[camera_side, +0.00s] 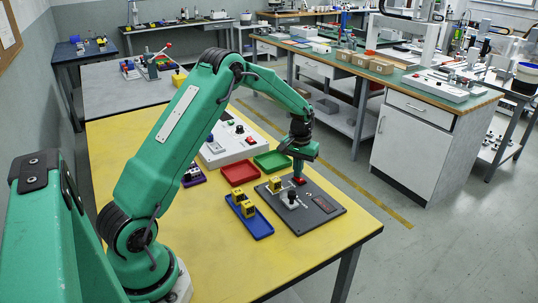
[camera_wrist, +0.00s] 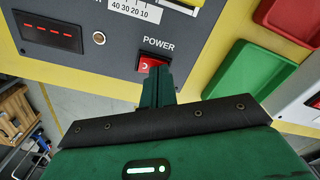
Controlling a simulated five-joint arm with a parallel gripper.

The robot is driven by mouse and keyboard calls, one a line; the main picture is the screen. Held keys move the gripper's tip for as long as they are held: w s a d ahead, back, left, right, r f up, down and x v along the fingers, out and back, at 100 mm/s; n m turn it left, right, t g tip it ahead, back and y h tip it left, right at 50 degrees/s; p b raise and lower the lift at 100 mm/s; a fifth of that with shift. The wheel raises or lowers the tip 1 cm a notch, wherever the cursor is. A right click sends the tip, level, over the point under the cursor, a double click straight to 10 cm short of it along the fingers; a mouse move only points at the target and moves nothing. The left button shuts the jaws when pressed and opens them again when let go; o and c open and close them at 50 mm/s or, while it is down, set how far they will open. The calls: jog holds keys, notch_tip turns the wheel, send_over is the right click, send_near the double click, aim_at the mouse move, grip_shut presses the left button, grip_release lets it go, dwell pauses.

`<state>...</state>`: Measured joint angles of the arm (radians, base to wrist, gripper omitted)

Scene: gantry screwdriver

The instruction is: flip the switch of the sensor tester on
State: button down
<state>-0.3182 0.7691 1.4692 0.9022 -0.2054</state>
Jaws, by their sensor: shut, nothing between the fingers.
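The sensor tester is a dark grey panel (camera_side: 322,208) on the yellow table; its panel fills the top of the wrist view (camera_wrist: 90,60). Its red rocker switch (camera_wrist: 152,63), below the printed word POWER, shows in the wrist view, with its lower part hidden by my fingers. The switch is a small red spot (camera_side: 300,181) in the side view. My gripper (camera_wrist: 157,78) is shut and empty, its fingertips at the switch's lower edge. In the side view my gripper (camera_side: 298,172) points down right over the switch. I cannot tell if it touches.
The tester's display (camera_wrist: 48,32) shows red dashes. A black knob (camera_side: 291,196) stands on the tester. A green tray (camera_side: 272,161), a red tray (camera_side: 239,172) and a blue tray (camera_side: 250,222) with yellow blocks lie close by. A white control box (camera_side: 228,148) stands behind. The table's front right is clear.

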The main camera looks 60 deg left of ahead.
dwell(0.3)
jog(key=shift+r, duration=3.45)
jog(key=shift+r, duration=0.1)
jog(key=s+d+r+m+t, duration=0.3)
jog(key=s+d+r, duration=0.75)
jog(key=r, duration=0.35)
jog(key=s+d+m+t, duration=0.1)
jog(key=s+d, duration=0.2)
jog(key=s, duration=0.6)
jog(key=s+d+r+m+t, duration=0.1)
jog(key=s+d+m, duration=0.1)
jog(key=s, duration=0.7)
jog(key=shift+s+d+r+t, duration=0.15)
jog(key=shift+s+d+t, duration=0.15)
jog(key=shift+d, duration=0.45)
